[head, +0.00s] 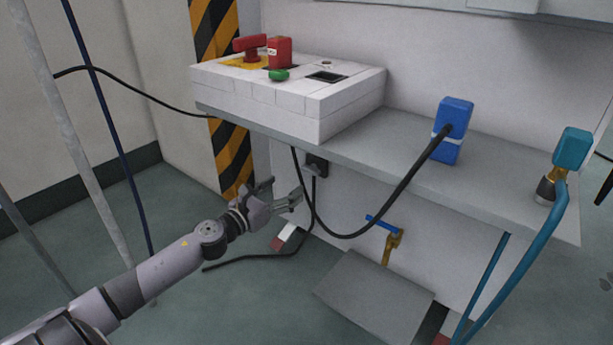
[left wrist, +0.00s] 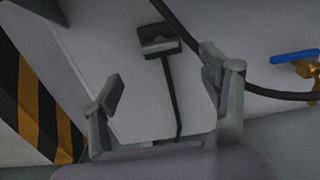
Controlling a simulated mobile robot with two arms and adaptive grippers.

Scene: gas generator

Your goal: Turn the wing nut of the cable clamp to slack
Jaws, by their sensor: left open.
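The cable clamp (head: 316,165) is a small dark block on the white wall just under the grey shelf, with a black cable hanging down from it. It also shows at the top middle of the left wrist view (left wrist: 159,41). I cannot make out its wing nut clearly in either view. My left gripper (head: 283,190) is open and empty, a little below and left of the clamp in the head view. In the left wrist view its two fingers (left wrist: 165,80) stand apart, with the clamp beyond them, not touched. My right gripper is not in view.
A black cable (head: 374,222) loops in front of the wall. The grey shelf (head: 410,150) juts out above, carrying a white panel (head: 325,108) and blue plug (head: 450,140). A blue-handled valve (head: 392,243) and tilted grey plate (head: 375,293) are lower right. A striped pillar (head: 230,155) stands behind.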

